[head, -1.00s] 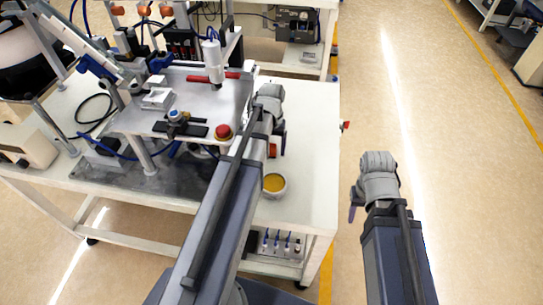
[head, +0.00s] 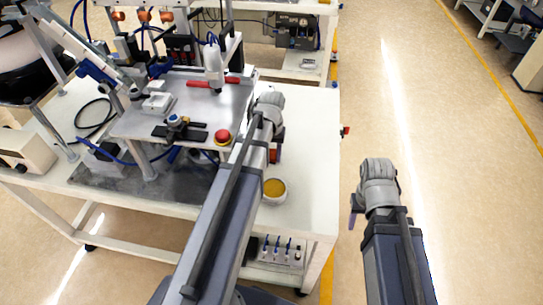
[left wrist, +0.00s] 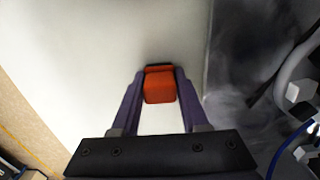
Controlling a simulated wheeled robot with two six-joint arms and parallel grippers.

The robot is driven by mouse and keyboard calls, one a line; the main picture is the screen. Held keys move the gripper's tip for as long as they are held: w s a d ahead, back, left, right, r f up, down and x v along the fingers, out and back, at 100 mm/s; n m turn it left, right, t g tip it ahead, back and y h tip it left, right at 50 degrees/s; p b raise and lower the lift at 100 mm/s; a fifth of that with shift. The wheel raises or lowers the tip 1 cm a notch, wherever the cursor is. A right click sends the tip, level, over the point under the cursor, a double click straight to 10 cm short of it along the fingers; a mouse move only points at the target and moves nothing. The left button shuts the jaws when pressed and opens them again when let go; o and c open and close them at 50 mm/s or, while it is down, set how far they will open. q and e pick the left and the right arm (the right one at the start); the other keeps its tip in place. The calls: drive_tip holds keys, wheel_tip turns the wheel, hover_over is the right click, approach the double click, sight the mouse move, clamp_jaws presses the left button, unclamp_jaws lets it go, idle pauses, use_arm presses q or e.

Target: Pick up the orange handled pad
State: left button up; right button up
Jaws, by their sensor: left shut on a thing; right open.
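The orange handled pad (left wrist: 159,87) shows in the left wrist view as an orange block with a dark edge at its far side. It sits between the two purple fingers of my left gripper (left wrist: 159,84), which is shut on it. In the head view, the pad (head: 274,156) is a small orange-red patch at my left gripper (head: 277,146), mostly hidden by my arm. I cannot tell whether it touches the white table. My right gripper (head: 354,212) is open and empty, off the table's right side above the floor.
A round white dish with yellow contents (head: 273,190) stands on the white table (head: 312,160), nearer than the pad. A raised metal plate with a red button (head: 223,138) and fixtures is left of my left arm. The table's right part is clear.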

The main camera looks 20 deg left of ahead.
sight(271, 150)
use_arm(q)
drive_tip(key=shift+r, duration=0.1)
clamp_jaws()
wheel_tip(271, 150, up, 10)
drive_tip(key=p, duration=1)
drive_tip(key=o, duration=0.6)
unclamp_jaws()
clamp_jaws()
